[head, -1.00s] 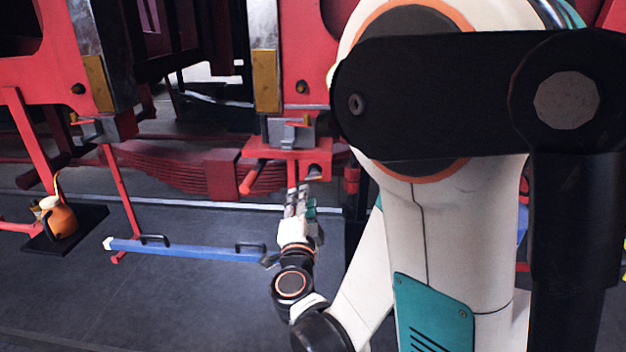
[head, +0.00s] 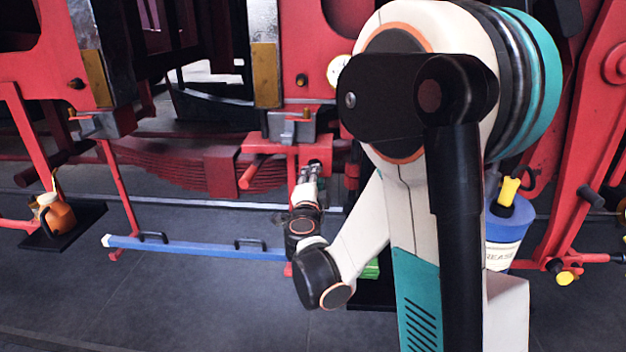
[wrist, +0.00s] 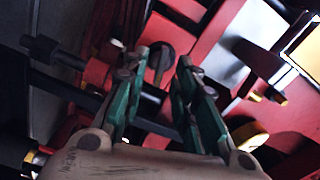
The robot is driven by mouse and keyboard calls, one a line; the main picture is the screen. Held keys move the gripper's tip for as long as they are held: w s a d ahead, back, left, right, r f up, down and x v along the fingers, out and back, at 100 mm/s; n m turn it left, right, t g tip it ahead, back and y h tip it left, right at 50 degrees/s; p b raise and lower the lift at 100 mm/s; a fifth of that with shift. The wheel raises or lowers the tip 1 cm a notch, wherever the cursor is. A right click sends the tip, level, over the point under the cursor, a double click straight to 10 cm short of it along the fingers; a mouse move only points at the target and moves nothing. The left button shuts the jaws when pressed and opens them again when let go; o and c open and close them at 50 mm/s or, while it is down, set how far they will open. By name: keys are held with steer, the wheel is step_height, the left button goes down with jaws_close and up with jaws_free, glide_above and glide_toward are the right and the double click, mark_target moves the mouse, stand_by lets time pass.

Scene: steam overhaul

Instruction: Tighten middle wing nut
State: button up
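My gripper (head: 311,172) is at the red bracket (head: 284,150) under the frame in the head view, its fingers pointing up at the bracket's lower right part. In the wrist view my gripper (wrist: 163,64) has its two green-padded fingers apart. A dark, rounded, flat piece (wrist: 161,58), perhaps the wing nut, shows between and beyond the fingertips. I see no clear contact with it. In the head view the fingers cover the spot, so the wing nut cannot be made out there.
A blue bar with handles (head: 195,248) lies low to the left. An orange can (head: 60,217) stands on a dark mat. A blue grease container (head: 506,230) stands right, behind my arm. Red frame parts and a dark rod (wrist: 62,56) surround the gripper closely.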

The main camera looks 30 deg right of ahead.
steer(key=shift+x, duration=0.8)
steer(key=shift+c, duration=0.6)
jaws_close()
steer(key=shift+m+b, duration=0.45)
steer(key=shift+m, duration=1.15)
steer(key=shift+o, duration=0.6)
jaws_free()
steer(key=shift+s+a, duration=0.1)
